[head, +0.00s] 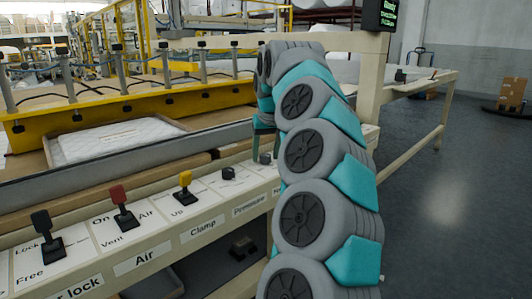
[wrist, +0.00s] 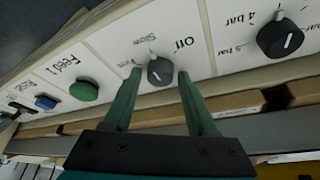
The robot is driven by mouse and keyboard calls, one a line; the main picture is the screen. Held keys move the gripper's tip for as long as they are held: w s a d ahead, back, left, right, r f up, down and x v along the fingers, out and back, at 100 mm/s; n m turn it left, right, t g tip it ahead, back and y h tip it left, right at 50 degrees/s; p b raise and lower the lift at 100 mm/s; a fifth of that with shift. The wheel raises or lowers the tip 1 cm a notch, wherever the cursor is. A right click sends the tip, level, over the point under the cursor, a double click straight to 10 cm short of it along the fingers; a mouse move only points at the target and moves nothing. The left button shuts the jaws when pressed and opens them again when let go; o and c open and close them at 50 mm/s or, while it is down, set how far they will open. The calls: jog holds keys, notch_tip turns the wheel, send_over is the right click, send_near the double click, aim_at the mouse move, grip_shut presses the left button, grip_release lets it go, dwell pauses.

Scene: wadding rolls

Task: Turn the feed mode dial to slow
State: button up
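The feed mode dial (wrist: 160,71) is a dark round knob on the white panel, with "Off" and "Slow" printed by it and a third, unclear label to the left. A light mark shows at its upper-left edge in the wrist view, near "Slow"; its exact setting is hard to tell. My gripper (wrist: 158,75) is open, with one green finger on each side of the dial. Gaps seem to show, so I cannot tell whether either finger touches it. In the head view the dial (head: 265,158) sits just below my gripper (head: 264,130), partly hidden by my arm.
The pressure dial (wrist: 284,39) stands on the same panel, with a green button (wrist: 85,90) and a blue button (wrist: 46,102) on the other side. Yellow (head: 185,182), red (head: 120,200) and black (head: 44,230) levers line the panel. A yellow beam (head: 130,112) lies behind.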

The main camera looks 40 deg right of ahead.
aim_at(268, 168)
jog(key=shift+o, duration=0.8)
jog(key=shift+r, duration=0.1)
jog(key=v, duration=0.7)
jog(key=shift+s+r, duration=0.15)
jog(key=shift+r, duration=0.1)
jog(key=shift+a, duration=0.1)
